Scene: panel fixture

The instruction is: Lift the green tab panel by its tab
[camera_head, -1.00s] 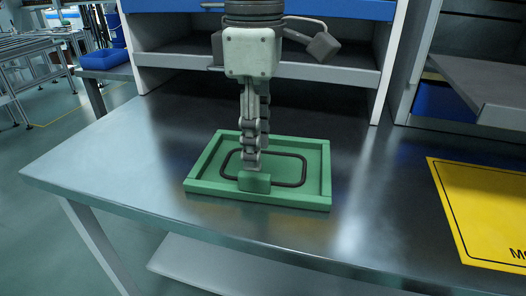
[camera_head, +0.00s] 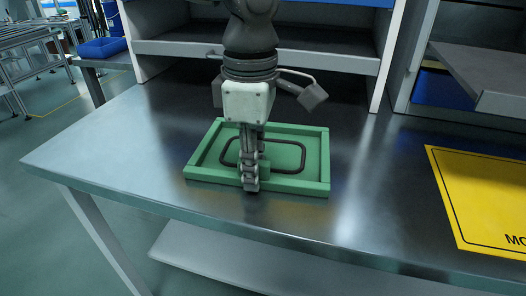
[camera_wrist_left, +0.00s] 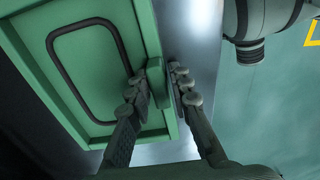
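The green tab panel (camera_head: 314,160) lies flat on the metal table, with a raised rim and a dark rounded ring on its face. Its small green tab (camera_head: 265,168) stands near the front rim, partly hidden by my left gripper (camera_head: 254,178), which points down over it. In the left wrist view the tab (camera_wrist_left: 155,82) lies between the fingers of the left gripper (camera_wrist_left: 158,84). The fingers are apart, one on each side; the left-hand one is close to the tab, and a narrow gap shows by the other. Contact is unclear. My right gripper is not in view.
The steel table (camera_head: 120,150) is clear around the panel. A yellow sign (camera_head: 480,195) lies to the right. A grey shelf unit (camera_head: 345,65) stands behind, close to my arm. The table's front edge is just before the panel.

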